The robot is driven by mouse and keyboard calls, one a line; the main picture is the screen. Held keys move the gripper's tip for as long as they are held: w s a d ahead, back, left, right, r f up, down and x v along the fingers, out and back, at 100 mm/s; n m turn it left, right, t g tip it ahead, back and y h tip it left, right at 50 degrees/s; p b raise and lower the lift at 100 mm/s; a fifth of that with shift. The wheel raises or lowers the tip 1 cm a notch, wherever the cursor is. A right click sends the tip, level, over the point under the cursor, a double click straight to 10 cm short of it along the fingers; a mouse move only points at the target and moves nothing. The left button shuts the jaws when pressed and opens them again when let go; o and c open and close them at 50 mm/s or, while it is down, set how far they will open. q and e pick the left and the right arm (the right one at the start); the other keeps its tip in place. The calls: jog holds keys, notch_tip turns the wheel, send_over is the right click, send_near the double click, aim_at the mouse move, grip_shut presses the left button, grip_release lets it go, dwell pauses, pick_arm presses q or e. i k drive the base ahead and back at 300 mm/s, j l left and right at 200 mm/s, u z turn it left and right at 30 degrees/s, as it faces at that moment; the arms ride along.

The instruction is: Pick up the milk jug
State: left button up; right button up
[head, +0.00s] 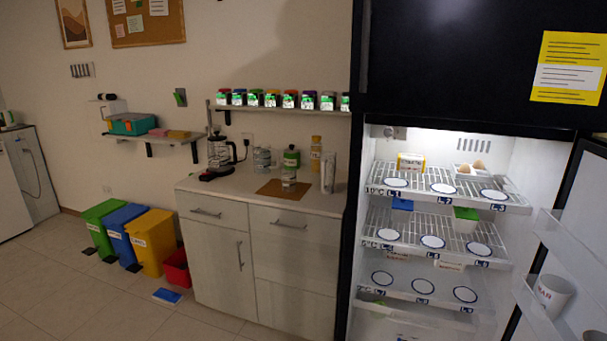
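I cannot tell for sure which thing is the milk jug. A tall pale container (327,172) stands upright at the right end of the counter, close to the fridge; it is too small to identify. A white round vessel with dark lettering (552,293) sits in the bin of the open fridge door at the lower right; its lettering is not clearly readable. Neither of my grippers is in view, and nothing is seen being held.
The fridge stands open, its wire shelves (440,237) carrying round white markers, a yellow box (410,162) and a green-topped tub (465,219). The counter (220,184) holds a glass coffee maker (221,152) and several containers.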

aim_at(328, 157)
jog(key=i+j, duration=0.25)
jog(key=i, duration=0.15)
jog(key=i+j, duration=0.25)
jog(key=i, duration=0.2)
jog(key=i+j, duration=0.2)
jog(key=i, duration=0.2)
